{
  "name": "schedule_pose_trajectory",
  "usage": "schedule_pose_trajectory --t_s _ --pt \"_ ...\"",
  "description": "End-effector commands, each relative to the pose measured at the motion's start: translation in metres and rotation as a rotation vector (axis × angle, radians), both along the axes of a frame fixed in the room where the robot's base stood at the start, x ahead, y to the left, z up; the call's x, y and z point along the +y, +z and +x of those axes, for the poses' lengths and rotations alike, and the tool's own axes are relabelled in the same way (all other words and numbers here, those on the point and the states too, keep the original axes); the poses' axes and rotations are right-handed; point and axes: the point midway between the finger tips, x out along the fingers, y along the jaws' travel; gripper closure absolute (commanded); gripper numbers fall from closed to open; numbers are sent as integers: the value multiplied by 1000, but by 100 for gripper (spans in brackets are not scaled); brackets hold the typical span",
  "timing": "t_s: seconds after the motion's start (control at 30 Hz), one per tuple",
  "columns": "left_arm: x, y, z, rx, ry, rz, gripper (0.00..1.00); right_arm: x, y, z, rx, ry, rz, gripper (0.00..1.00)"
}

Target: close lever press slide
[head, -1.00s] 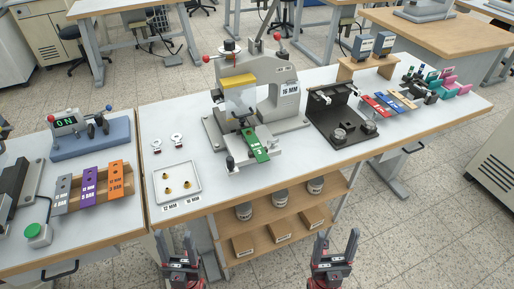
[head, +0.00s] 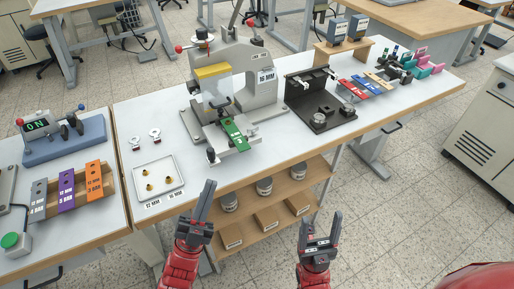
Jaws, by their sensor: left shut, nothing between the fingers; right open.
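The grey lever press (head: 250,70) stands on the middle bench, with a red-knobbed lever at its top. Its slide (head: 229,148) sticks out at the front, towards me, below the yellow-topped clear guard (head: 213,86). A green labelled bar (head: 236,133) lies on the slide, and a dark knob (head: 212,156) is at its front left. My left gripper (head: 208,187) is shut and empty, in front of the bench edge and below the slide in the picture. My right gripper (head: 320,218) is open and empty, lower and further right. Neither gripper touches the press.
A white tray (head: 180,188) with small brass pieces lies left of the press. A black fixture (head: 318,123) and coloured bars (head: 366,86) are to the right. A shelf (head: 264,200) with jars and boxes is below the bench. An orange bar (head: 94,181) lies on the left bench.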

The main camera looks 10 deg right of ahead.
Motion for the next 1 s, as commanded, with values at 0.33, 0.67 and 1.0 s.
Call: schedule_pose_trajectory --t_s 0.33,0.67,1.0 --pt "-105 -67 67 248 236 695 100 0 -18 0 0 0 0 32" --pt "-117 -82 70 264 578 1088 100 0 -28 0 0 0 0 32" --pt "-120 -78 85 265 649 1135 100 0 -27 0 0 0 0 32"
